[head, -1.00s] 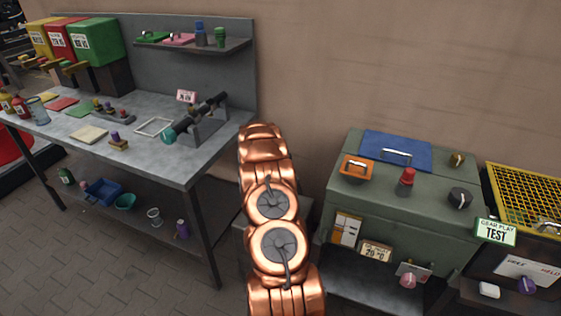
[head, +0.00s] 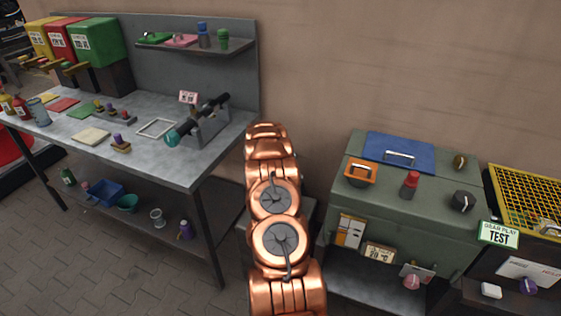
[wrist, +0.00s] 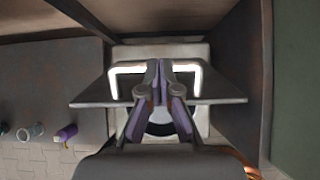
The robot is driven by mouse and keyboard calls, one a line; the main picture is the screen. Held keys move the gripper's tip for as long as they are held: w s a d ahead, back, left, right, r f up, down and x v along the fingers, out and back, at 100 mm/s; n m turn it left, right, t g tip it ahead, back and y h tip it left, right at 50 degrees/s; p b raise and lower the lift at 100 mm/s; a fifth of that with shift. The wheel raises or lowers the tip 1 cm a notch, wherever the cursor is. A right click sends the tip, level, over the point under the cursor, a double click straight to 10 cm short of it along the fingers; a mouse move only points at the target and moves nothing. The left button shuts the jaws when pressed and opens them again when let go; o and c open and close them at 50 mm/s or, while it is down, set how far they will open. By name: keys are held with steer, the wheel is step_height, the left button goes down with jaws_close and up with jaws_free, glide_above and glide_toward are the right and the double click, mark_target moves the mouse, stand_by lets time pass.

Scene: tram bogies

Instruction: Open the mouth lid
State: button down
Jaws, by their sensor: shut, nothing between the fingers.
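My gripper (wrist: 160,66) shows in the wrist view with its two purple-padded fingers together and nothing between them. Its tips overlap a pale U-shaped handle (wrist: 127,69) on a flat grey plate (wrist: 92,94). I cannot tell whether they touch the handle. This may be the mouth lid, but no label shows. A pale body with a dark rounded part lies behind the fingers, partly hidden. In the head view my copper arm hides the gripper and most of a grey box (head: 308,212) between the bench and the green cabinet.
The workbench (head: 150,172) stands left, with several items on its top and lower shelf. The green cabinet (head: 400,215) stands close on the right, carrying a blue lid (head: 385,149), an orange handled piece (head: 360,171) and knobs. Dark walls flank the gripper closely in the wrist view.

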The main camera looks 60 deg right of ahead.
steer(key=shift+a+f+b, duration=0.1)
steer(key=shift+a+b, duration=0.05)
steer(key=shift+b, duration=0.25)
steer(key=shift+s+a+b, duration=0.1)
steer(key=shift+a+b, duration=0.4)
steer(key=shift+b, duration=0.2)
steer(key=shift+a+r+b, duration=0.2)
steer(key=shift+a+b, duration=0.3)
steer(key=shift+b, duration=0.15)
step_height(320, 180, up, 11)
steer(key=a+b, duration=0.2)
steer(key=shift+s+f, duration=0.2)
steer(key=shift+s, duration=0.05)
